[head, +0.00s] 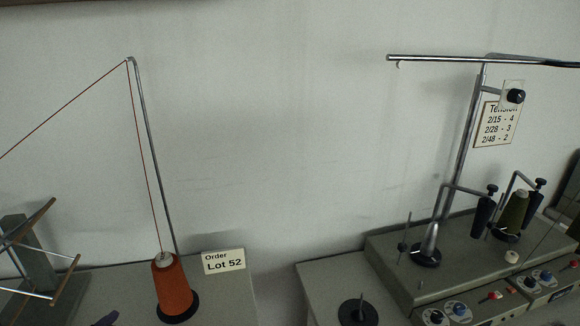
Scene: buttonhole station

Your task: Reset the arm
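Neither of my grippers can be made out in the head view, and no arm of mine is clearly visible. A small dark shape (106,319) pokes in at the bottom edge on the left; I cannot tell what it is. An orange thread cone (172,287) stands on a dark round base on the left table. Its red thread runs up to the tip of a bent metal rod (150,140) and then down to the left.
A winder frame (40,255) stands at the far left. A "Lot 52" card (223,261) stands behind the cone. At right, a grey machine (400,262) carries a tall post (462,140), an olive cone (514,212) and knobs. An empty spindle base (357,311) sits before it. A gap separates the tables.

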